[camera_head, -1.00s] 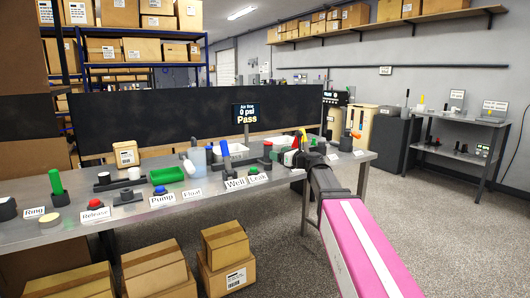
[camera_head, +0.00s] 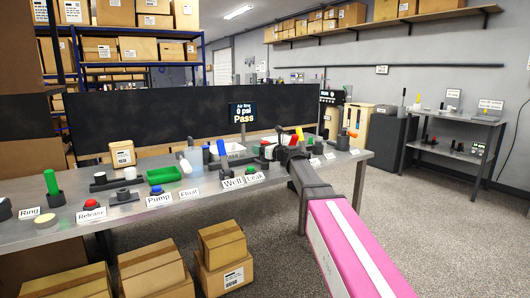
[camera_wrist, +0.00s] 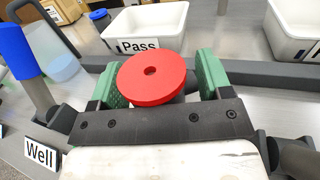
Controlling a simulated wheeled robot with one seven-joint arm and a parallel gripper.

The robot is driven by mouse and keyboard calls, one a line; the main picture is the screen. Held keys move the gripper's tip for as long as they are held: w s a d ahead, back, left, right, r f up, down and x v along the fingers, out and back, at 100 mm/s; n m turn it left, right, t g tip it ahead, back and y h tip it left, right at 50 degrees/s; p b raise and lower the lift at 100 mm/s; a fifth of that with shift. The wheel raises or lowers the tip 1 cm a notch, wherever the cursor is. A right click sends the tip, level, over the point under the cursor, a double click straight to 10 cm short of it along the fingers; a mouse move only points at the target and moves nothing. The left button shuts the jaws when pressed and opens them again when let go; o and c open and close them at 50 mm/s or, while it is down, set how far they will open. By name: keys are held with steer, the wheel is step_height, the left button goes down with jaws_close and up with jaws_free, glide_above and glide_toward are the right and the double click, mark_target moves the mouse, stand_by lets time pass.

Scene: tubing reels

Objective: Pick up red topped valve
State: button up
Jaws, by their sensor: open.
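The red topped valve (camera_wrist: 150,92) shows in the wrist view as a flat red disc with a small dark hole in its centre. My gripper (camera_wrist: 163,72) has its two green-padded fingers apart, one on each side of the red disc. The right pad is close to the disc's edge; I cannot tell whether it touches. The valve's body below the disc is mostly hidden. In the head view my gripper (camera_head: 284,148) is over the right part of the bench, behind the Leak label, and the dark wrist hides much of that spot.
A blue-topped upright part (camera_wrist: 22,55) stands left of my gripper, by the Well label (camera_wrist: 40,154). A white tray with a Pass label (camera_wrist: 148,22) and another white tray (camera_wrist: 292,28) lie beyond a dark rail. A green tray (camera_head: 164,175) sits farther left on the bench.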

steer(key=c, duration=1.2)
steer(key=shift+o, duration=0.2)
steer(key=shift+r, duration=0.5)
step_height(320, 180, up, 3)
steer(key=shift+r, duration=0.15)
steer(key=s+r, duration=0.6)
steer(key=s, duration=0.5)
steer(key=shift+s+d+r, duration=0.15)
steer(key=shift+s+r, duration=0.2)
